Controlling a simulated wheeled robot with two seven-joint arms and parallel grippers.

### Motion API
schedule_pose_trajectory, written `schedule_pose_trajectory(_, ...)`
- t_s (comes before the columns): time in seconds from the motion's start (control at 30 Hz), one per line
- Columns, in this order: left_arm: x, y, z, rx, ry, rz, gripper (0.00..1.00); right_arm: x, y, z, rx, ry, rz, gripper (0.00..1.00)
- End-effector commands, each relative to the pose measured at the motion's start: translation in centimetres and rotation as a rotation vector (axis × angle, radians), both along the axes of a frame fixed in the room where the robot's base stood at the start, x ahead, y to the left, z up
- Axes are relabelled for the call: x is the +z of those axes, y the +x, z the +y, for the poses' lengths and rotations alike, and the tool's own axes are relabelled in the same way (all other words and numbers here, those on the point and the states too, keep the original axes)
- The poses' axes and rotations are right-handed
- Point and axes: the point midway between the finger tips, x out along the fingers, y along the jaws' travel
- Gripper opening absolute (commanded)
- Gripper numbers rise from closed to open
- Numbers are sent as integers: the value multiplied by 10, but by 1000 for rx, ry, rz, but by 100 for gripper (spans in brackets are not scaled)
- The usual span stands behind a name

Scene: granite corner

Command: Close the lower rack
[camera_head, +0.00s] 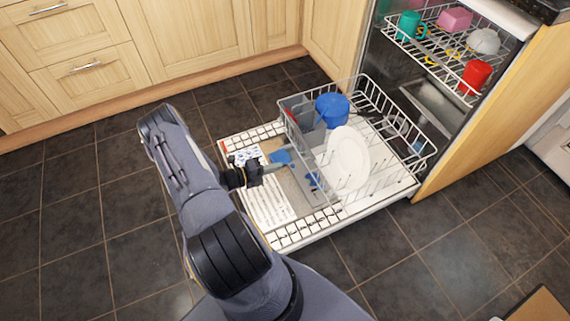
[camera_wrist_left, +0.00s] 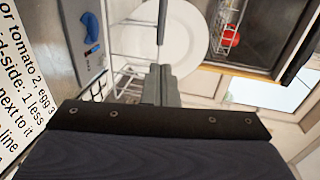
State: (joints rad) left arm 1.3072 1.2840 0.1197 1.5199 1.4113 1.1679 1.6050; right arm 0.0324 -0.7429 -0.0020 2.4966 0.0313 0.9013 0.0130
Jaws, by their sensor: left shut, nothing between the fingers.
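The lower rack (camera_head: 400,112) is a white wire rack pulled out above the open dishwasher door (camera_head: 268,207). It holds a white plate (camera_head: 347,160), a blue pot (camera_head: 332,108) and a grey cutlery basket (camera_head: 303,135). My left gripper (camera_head: 276,168) is over the door, close to the rack's front side. It is shut and empty. In the left wrist view, the shut fingers (camera_wrist_left: 160,75) point toward the rack's wires and the plate (camera_wrist_left: 178,40). I cannot tell whether they touch the rack. My right gripper is not in view.
The upper rack (camera_head: 437,62) is inside the dishwasher, with a red cup (camera_head: 474,76), a teal mug (camera_head: 409,24) and other dishes. Wooden cabinets (camera_head: 190,32) stand behind. The dark tiled floor (camera_head: 70,220) at the left is clear.

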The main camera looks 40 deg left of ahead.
Motion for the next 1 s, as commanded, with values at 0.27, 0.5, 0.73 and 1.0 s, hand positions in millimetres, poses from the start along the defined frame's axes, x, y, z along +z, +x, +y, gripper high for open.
schedule_pose_trajectory(0.27, -14, 56, -25, -5, 1, -3, 0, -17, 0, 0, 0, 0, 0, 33)
schedule_pose_trajectory(0.5, -22, 93, -40, -3, 2, -1, 0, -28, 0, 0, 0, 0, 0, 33)
schedule_pose_trajectory(0.73, -24, 107, -45, -1, 3, 0, 0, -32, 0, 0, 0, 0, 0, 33)
schedule_pose_trajectory(1.0, -23, 108, -45, -1, 3, 0, 0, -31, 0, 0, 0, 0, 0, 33)
